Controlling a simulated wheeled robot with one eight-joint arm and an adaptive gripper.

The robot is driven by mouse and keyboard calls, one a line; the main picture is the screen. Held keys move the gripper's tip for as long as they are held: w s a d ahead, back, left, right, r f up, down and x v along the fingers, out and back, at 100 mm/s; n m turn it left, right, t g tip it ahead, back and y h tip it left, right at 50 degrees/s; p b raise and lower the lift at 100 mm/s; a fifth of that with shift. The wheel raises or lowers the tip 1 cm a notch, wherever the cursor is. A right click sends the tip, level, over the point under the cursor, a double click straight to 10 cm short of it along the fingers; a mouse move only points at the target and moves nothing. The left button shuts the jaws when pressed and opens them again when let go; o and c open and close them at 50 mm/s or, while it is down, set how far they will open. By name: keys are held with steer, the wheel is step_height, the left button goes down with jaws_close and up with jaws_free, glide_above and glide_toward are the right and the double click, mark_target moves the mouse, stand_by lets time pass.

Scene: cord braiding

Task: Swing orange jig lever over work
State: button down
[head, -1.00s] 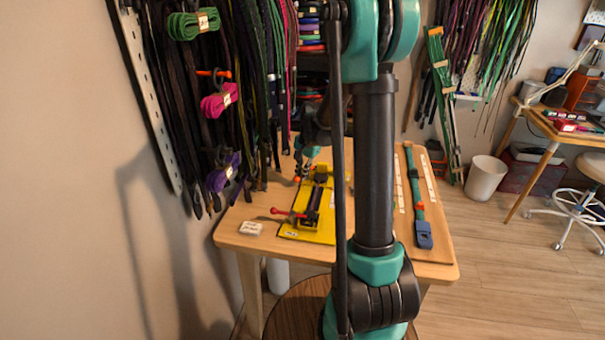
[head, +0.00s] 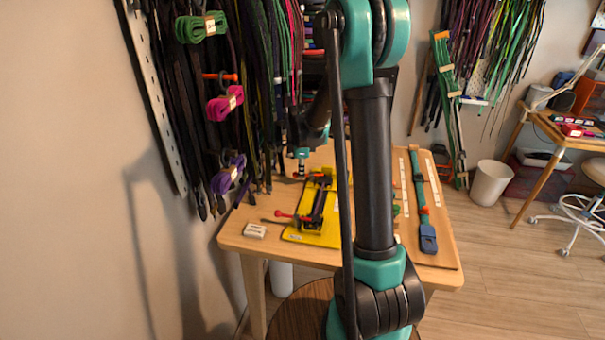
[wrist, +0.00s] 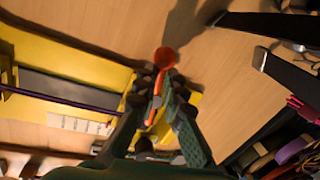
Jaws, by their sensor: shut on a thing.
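The yellow braiding jig (head: 311,238) lies on the wooden table, with a dark cord along its middle. It fills the left of the wrist view (wrist: 60,57). The orange lever (wrist: 157,98) with its round orange-red knob (wrist: 165,57) is between my fingers in the wrist view. My gripper (wrist: 160,82) is shut on this lever, with the knob sticking out past the fingertips. In the head view my gripper (head: 301,168) is at the far left end of the jig, small and partly hidden. A red-knobbed handle (head: 284,215) is at the jig's near end.
A small white block (head: 255,231) sits at the table's left front. A teal strap with a blue end (head: 428,238) lies on a board at the right. Hanging cords crowd the wall just left of my gripper. Bare table (wrist: 255,90) lies beyond the knob.

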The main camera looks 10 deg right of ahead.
steer(key=shift+w+a+m, duration=0.1)
steer(key=shift+w+m, duration=0.2)
steer(key=shift+m, duration=0.4)
steer(key=shift+w+m, duration=0.25)
steer(key=shift+m, duration=0.45)
steer(key=c, duration=1.6)
jaws_free()
steer(key=shift+a, duration=0.1)
steer(key=shift+s+r, duration=0.1)
steer(key=shift+r, duration=0.5)
step_height(320, 180, up, 11)
steer(key=s, duration=0.2)
steer(key=shift+a+f, duration=0.15)
steer(key=shift+a, duration=0.25)
